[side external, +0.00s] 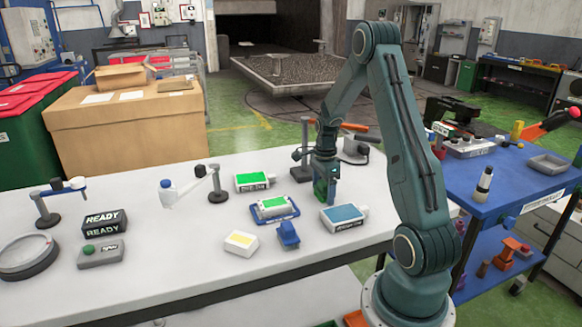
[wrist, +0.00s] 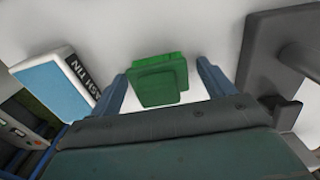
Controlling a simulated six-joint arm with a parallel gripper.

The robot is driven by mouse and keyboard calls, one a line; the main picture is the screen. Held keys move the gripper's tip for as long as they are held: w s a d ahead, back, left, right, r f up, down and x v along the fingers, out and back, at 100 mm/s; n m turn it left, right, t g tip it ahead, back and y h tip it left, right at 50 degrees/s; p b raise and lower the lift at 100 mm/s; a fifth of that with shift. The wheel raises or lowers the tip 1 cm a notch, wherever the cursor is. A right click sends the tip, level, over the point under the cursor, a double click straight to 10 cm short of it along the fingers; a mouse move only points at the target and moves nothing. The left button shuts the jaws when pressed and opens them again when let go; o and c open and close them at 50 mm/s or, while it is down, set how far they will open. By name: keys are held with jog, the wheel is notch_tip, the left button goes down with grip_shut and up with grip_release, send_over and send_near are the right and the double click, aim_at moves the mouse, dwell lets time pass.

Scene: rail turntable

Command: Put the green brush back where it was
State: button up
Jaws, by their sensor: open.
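The green brush (wrist: 158,80) is a green block with a stepped top, seen in the wrist view over the white table. My gripper (wrist: 162,88) is open, with one blue finger on each side of the brush and a visible gap at both sides. In the side view my gripper (side external: 325,192) points down at the table, between the grey stand and the blue-labelled box. There the fingers mostly hide the brush. I cannot tell whether the brush touches the table.
The blue-labelled box (side external: 344,218) and the grey stand (side external: 302,173) are close on either side.

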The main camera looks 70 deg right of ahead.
aim_at(323, 182)
jog(key=shift+r, duration=0.1)
notch_tip(323, 182, up, 11)
jog(key=shift+r, duration=0.55)
dwell(0.7)
